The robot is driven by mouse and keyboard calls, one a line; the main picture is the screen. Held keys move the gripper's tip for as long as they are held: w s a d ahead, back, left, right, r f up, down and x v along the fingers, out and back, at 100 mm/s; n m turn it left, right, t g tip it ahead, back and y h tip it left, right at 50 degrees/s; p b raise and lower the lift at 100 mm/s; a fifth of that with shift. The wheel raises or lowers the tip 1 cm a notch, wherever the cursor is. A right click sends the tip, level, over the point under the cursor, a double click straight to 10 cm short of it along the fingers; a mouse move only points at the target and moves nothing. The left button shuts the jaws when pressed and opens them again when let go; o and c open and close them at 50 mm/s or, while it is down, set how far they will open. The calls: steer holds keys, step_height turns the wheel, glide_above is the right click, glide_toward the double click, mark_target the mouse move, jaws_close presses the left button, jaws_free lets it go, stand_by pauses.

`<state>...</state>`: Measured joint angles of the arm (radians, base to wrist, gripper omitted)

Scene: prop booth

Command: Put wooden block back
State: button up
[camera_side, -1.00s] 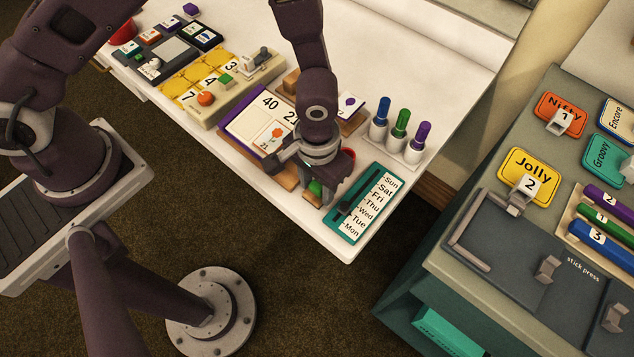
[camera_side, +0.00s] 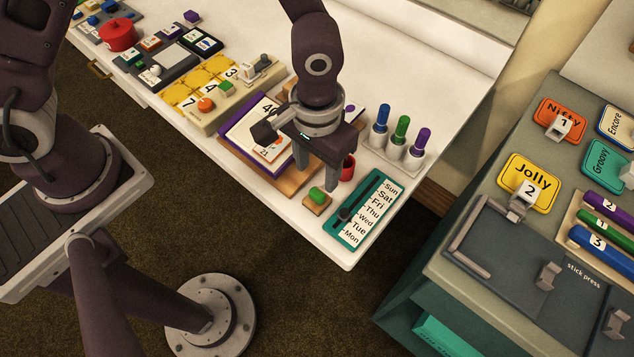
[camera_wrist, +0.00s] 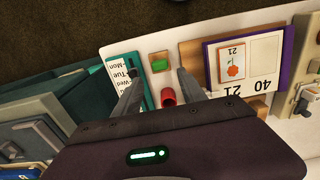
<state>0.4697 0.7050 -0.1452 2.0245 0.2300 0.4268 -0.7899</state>
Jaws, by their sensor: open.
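A small wooden block (camera_side: 316,208) with a green top lies on the white table near its front edge, left of the teal weekday board (camera_side: 345,233). In the wrist view the block (camera_wrist: 160,64) shows ahead of and between my fingertips. My gripper (camera_side: 316,176) is open and empty above the table, just behind and above the block, with its fingers apart from it. In the wrist view my gripper (camera_wrist: 158,78) has both fingers spread.
A red cup (camera_side: 348,168) stands close to the right finger, and it also shows in the wrist view (camera_wrist: 168,98). A number-card board (camera_side: 240,125) on wood lies left of my gripper. Blue, green and purple markers (camera_side: 401,130) stand in a white holder at right.

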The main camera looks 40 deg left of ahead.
steer(key=shift+r, duration=1.75)
steer(key=s+a+r+t, duration=0.1)
steer(key=a+r, duration=0.5)
steer(key=r, duration=0.2)
steer(key=s+a+r+t, duration=0.1)
steer(key=a+r+t, duration=0.1)
steer(key=a+r, duration=0.45)
steer(key=s+a+r+t, duration=0.2)
steer(key=s+a+r, duration=0.3)
steer(key=s, duration=0.5)
steer(key=shift+s+a+r+t, duration=0.2)
steer(key=shift+a+r+t, duration=0.15)
steer(key=shift+r, duration=0.5)
